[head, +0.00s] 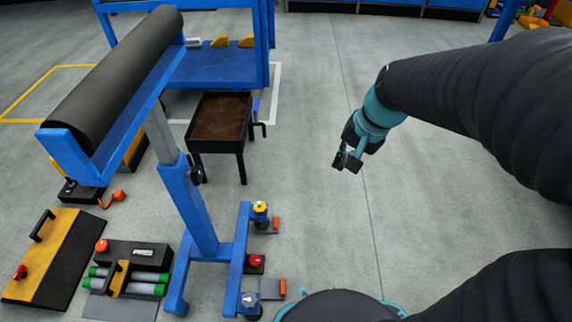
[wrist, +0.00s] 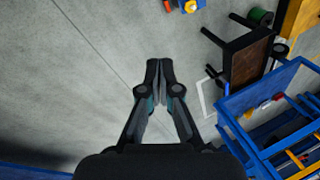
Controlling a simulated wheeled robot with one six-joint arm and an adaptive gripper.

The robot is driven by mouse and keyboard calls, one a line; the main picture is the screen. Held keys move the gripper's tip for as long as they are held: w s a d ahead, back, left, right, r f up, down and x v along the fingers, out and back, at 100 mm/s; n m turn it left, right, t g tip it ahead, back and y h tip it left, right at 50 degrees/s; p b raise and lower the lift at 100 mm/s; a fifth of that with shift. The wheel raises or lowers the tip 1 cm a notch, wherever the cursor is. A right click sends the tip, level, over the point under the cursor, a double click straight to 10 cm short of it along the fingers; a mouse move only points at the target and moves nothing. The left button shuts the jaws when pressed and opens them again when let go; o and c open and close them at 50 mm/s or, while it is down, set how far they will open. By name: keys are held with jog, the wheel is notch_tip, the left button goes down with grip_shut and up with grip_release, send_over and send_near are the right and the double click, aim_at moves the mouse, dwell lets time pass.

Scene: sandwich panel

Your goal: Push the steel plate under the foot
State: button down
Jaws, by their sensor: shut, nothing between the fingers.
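A blue roller stand (head: 205,215) stands on the floor, with small feet under its base beam. One foot (head: 260,210) has a yellow knob, one (head: 255,261) a red knob, one (head: 250,302) a pale grey knob. A small grey plate with an orange end (head: 270,290) lies beside the grey-knobbed foot; another orange-ended plate (head: 267,228) lies at the yellow-knobbed foot. I cannot tell whether either reaches under its foot. My gripper (head: 346,161) is shut and empty, up and right of the stand, apart from it. It also shows in the wrist view (wrist: 159,64).
A black table with a brown top (head: 219,118) stands behind the stand, and a blue cart (head: 215,65) beyond it. A yellow-black ramp (head: 50,250) and a black tool tray (head: 135,255) lie at left. Floor between stand and gripper is clear.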

jog(key=w+f+m+g+y, duration=0.1)
jog(key=w+f+m+y, duration=0.3)
jog(key=f, duration=0.6)
jog(key=w+a+f+m+g+h, duration=0.1)
jog(key=w+f+m, duration=0.1)
jog(key=w+f, duration=0.55)
jog(key=w+f+m+g+y, duration=0.1)
jog(key=w+f+m+y, duration=0.2)
jog(key=f, duration=0.8)
jog(key=a+f+m, duration=0.1)
jog(key=a+f, duration=0.1)
jog(key=f, duration=0.5)
jog(key=a+f+m, duration=0.2)
jog(key=a+f, duration=0.1)
jog(key=f, duration=0.4)
jog(key=a+f+m+b, duration=0.1)
jog(key=a+f, duration=0.1)
jog(key=f, duration=0.5)
jog(key=shift+a+t, duration=0.15)
jog(key=shift+t, duration=0.15)
jog(key=shift+a, duration=2.05)
